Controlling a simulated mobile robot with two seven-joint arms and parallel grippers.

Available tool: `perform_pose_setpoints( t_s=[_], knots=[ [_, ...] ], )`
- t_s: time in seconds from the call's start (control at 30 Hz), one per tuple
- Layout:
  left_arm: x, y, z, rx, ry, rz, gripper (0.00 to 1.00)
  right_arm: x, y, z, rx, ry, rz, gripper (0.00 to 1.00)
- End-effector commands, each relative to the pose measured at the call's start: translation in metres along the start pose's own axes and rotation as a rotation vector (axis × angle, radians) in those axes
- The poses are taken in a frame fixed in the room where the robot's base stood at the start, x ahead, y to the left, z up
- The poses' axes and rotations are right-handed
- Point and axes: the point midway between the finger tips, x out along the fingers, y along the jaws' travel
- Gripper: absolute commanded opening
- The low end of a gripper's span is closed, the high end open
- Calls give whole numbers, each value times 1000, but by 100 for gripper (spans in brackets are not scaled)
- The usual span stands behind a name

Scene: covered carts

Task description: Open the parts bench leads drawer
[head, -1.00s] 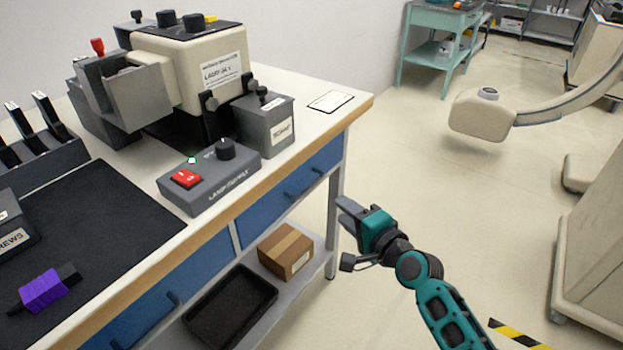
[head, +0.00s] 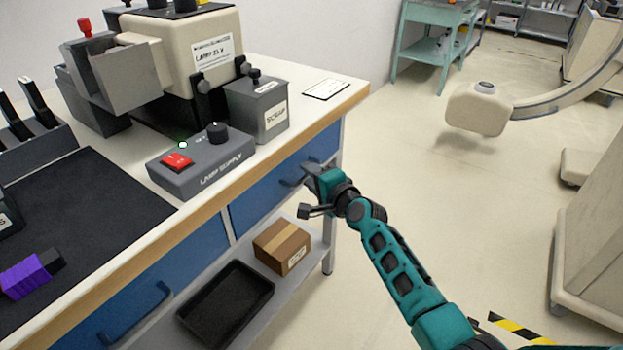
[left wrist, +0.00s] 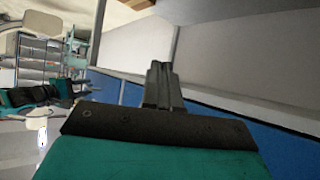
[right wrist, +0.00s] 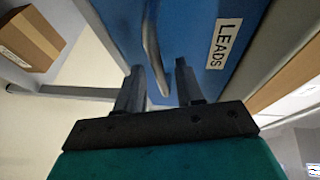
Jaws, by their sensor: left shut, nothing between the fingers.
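The leads drawer (head: 262,203) is the blue right-hand drawer under the bench top, and it looks closed. Its handle (head: 290,181) is partly hidden by my right gripper (head: 307,188). In the right wrist view the drawer carries a white LEADS label (right wrist: 223,43). There my right gripper (right wrist: 157,82) is open, and the grey bar handle (right wrist: 152,45) shows between its two fingers; I cannot tell whether they touch it. My left gripper (left wrist: 161,80) is shut and empty, with blue drawer fronts (left wrist: 205,112) behind it. It is outside the head view.
A second blue drawer (head: 135,303) is at the left. The shelf below holds a cardboard box (head: 282,246) and a black tray (head: 226,303). A lamp supply (head: 200,165) and a scrap box (head: 257,108) stand on the bench top.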

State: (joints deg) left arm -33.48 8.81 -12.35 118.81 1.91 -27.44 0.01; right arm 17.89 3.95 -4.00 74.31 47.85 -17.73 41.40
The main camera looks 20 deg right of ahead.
Motion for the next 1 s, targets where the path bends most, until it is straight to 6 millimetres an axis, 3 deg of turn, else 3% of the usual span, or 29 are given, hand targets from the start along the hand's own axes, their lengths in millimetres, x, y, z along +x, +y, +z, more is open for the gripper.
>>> perform_pose_setpoints(
  t_s=[0.23,0.63,1.0],
  knots=[
    [0,0,2,-1,-4,0,0,1,0,0,0,0,0,37],
    [-1,1,7,-5,-13,1,0,0,0,0,0,0,0,0],
    [-1,2,6,-9,-12,0,0,0,0,0,0,0,0,0]
  ],
)
